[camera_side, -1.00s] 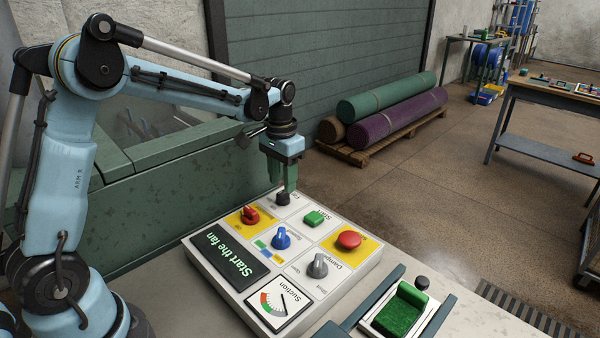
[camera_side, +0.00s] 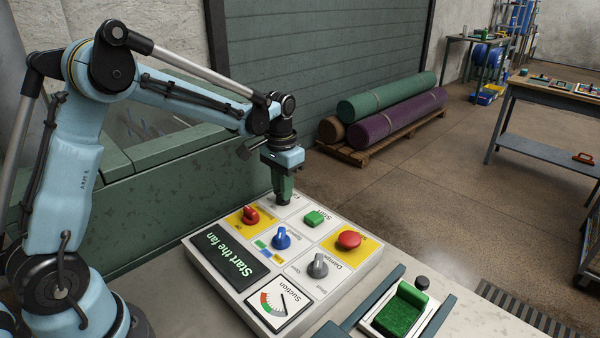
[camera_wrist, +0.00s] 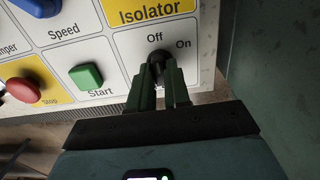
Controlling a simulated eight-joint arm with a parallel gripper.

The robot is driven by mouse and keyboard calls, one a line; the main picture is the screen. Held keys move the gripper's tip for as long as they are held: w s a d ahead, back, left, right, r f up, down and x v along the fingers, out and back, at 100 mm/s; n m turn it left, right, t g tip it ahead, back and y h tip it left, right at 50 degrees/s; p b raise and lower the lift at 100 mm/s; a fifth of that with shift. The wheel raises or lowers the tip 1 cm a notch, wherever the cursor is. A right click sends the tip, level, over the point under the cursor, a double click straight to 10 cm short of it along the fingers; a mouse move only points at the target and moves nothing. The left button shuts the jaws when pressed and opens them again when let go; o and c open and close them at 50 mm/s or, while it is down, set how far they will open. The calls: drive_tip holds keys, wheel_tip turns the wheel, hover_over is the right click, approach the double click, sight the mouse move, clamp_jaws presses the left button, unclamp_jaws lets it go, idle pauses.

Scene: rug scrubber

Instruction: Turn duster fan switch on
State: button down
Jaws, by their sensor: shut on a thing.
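The control panel (camera_side: 350,280) is a white slanted box with several labelled cells. The black knob (camera_wrist: 157,62) sits in its far cell, marked "Off" and "On" in the wrist view. My gripper (camera_side: 283,201) reaches down onto that knob, with its green fingers closed around it. In the wrist view my gripper (camera_wrist: 158,75) has a finger on each side of the knob. The fingers hide most of the knob, so I cannot tell clearly whether its pointer is at "Off" or "On".
The green start button (camera_side: 314,219), red stop button (camera_side: 349,240), red isolator knob (camera_side: 250,214), blue speed knob (camera_side: 281,237) and grey damper knob (camera_side: 317,265) share the panel. A suction gauge (camera_side: 279,303) is at its near end. A green brush block (camera_side: 398,314) stands to the right.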

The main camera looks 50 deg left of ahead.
drive_tip(key=shift+m, duration=0.4)
drive_tip(key=m, duration=0.5)
drive_tip(key=shift+m, duration=0.3)
drive_tip(key=m, duration=0.5)
drive_tip(key=shift+m, duration=0.4)
drive_tip(key=c, duration=1.1)
unclamp_jaws()
wheel_tip(320, 180, up, 12)
drive_tip(key=shift+r, duration=0.1)
